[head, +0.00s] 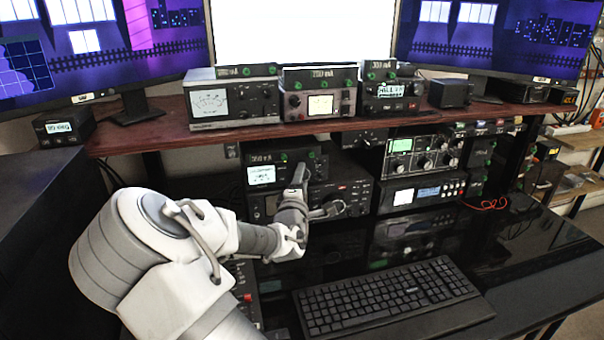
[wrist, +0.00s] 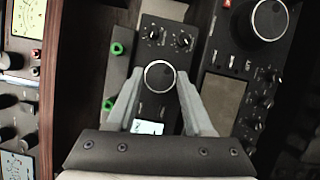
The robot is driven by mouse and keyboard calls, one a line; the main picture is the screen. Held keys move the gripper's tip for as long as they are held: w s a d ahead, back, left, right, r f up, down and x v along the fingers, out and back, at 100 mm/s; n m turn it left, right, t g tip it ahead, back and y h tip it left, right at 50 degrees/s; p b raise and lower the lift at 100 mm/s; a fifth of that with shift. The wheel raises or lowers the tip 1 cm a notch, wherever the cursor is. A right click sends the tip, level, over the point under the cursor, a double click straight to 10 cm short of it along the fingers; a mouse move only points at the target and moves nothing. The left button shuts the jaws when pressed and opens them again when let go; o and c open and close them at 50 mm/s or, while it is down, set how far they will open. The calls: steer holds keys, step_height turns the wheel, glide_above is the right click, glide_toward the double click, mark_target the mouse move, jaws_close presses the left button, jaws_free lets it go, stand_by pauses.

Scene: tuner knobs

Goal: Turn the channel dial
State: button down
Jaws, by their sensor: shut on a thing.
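The channel dial (wrist: 160,76) is a round black knob with a silver rim, on the face of a small dark radio unit (wrist: 166,12). In the wrist view the two grey fingers of my gripper (wrist: 160,80) stand on either side of the dial, shut on it. The unit's small lit screen (wrist: 148,127) shows below the dial. In the head view my gripper (head: 299,176) is against the front of this unit, right of its lit screen (head: 261,175). The dial is hidden there behind the fingers.
A thin box with green knobs (head: 283,157) sits atop the unit. A larger radio (head: 352,198) with a big dial is just below. More radios (head: 422,153) stand to the right, under a wooden shelf (head: 170,134). A keyboard (head: 385,294) lies in front.

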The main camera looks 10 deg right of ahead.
steer(key=shift+r+m+g+y+p, duration=0.2)
steer(key=shift+m+g+p, duration=0.35)
steer(key=shift+m, duration=0.8)
steer(key=shift+r+m+g+y+p, duration=0.1)
steer(key=shift+m+g+y+p, duration=0.35)
steer(key=shift+m, duration=0.9)
steer(key=shift+f, duration=0.1)
steer(key=shift+c, duration=1.4)
jaws_free()
